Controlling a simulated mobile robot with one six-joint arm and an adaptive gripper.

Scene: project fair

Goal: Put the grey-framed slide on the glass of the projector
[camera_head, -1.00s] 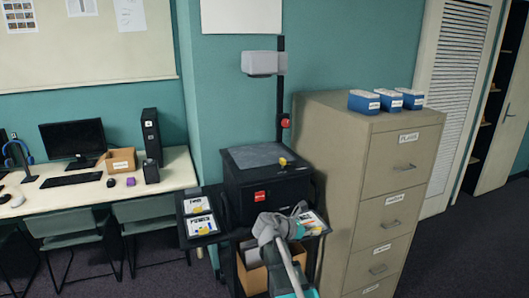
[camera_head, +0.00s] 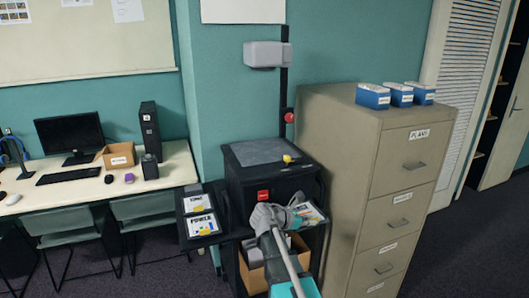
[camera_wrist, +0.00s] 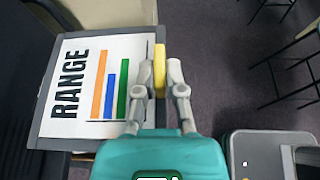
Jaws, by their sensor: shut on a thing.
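The grey-framed slide (camera_wrist: 92,88) fills the left of the wrist view, its white sheet showing RANGE and coloured bars. My gripper (camera_wrist: 165,68) is shut on the yellow tab (camera_wrist: 159,66) at the slide's edge. In the head view the slide (camera_head: 312,214) is at the projector's right side, partly hidden by my gripper (camera_head: 284,214). I cannot tell whether it is clear of the side shelf. The black projector (camera_head: 245,188) has a bare grey glass top (camera_head: 258,151), higher than my gripper and behind it, with a yellow knob at its right corner.
Two other slides (camera_head: 203,225) lie on the left side shelf. The projector's post and head (camera_head: 264,54) rise over the glass. A tall filing cabinet (camera_head: 340,150) stands close on the right. A cardboard box (camera_head: 256,275) sits below. A desk (camera_head: 170,172) stands left.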

